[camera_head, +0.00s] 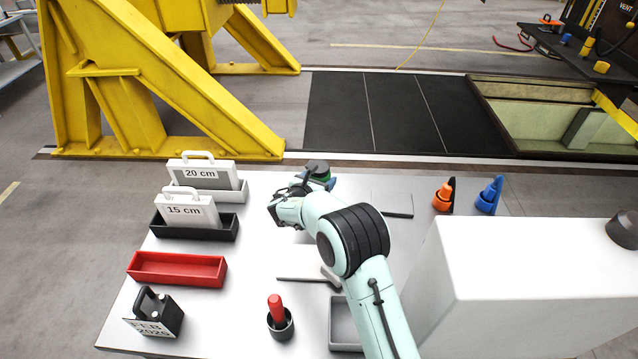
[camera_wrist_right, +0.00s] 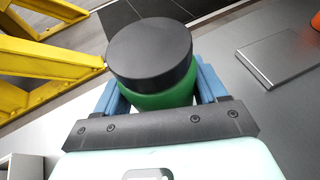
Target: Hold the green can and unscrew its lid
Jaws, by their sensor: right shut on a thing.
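The green can (camera_wrist_right: 160,101) stands upright with its black lid (camera_wrist_right: 148,50) on top in the right wrist view. In the head view the lid (camera_head: 318,165) shows near the far edge of the table, and most of the can is hidden by my right arm. My right gripper (camera_wrist_right: 162,95) has its blue fingers on either side of the green body, below the lid, and is shut on the can. It also shows in the head view (camera_head: 318,182). My left gripper is not in view.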

